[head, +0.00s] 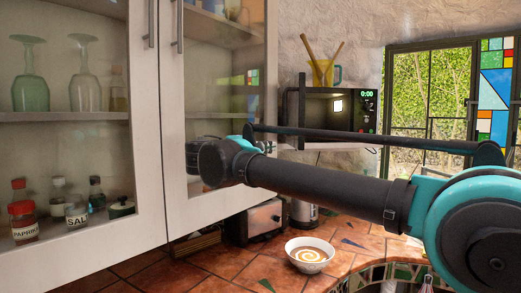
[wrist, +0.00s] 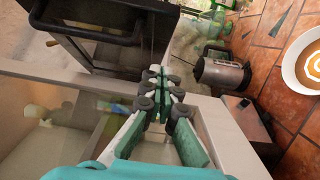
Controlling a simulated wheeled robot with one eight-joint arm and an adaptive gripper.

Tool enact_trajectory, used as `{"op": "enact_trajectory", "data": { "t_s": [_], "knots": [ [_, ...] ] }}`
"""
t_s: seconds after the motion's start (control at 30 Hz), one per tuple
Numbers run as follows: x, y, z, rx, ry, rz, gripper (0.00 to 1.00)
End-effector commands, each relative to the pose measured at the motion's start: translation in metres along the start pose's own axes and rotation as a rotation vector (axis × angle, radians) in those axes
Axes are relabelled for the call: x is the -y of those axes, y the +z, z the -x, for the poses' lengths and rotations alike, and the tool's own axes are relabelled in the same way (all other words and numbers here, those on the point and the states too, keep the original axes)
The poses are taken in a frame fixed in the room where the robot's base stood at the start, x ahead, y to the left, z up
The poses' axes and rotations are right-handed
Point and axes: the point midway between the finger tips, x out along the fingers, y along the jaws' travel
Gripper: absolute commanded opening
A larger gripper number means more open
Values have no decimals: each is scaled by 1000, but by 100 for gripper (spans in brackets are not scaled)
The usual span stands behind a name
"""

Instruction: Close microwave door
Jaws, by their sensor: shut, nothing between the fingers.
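The dark microwave (head: 368,118) stands at the back on a raised shelf, with a green 0:00 display and a lit spot in its front. A dark upright panel with a bar at its left side looks like the door (head: 301,98), standing open toward me. In the wrist view, a dark panel with a bar handle (wrist: 85,33), apparently this door, is at upper left. My gripper (wrist: 157,72) is shut and empty, with its fingertips pointing toward the dark microwave parts and apparently short of them. In the head view, the fingers are hidden behind my arm.
A white glass-fronted cabinet (head: 146,120) fills the left, close beside my arm. Below are a toaster (head: 262,222), a metal kettle (head: 304,213) and a bowl of soup (head: 310,255) on the tiled counter. A yellow cup (head: 321,73) with utensils stands on the microwave.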

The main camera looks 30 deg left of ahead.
Motion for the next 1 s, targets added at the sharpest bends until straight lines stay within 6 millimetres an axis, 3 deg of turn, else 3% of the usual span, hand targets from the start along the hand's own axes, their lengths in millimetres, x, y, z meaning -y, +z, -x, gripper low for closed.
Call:
{"op": "enact_trajectory", "data": {
  "t_s": [0.17, 0.4, 1.0],
  "knots": [
    [0, 1, -36, 3, 0, 0, 0],
    [0, 23, -56, 1, -1, 0, 0],
    [0, 30, -62, -5, -1, 0, 0]
  ]
}}
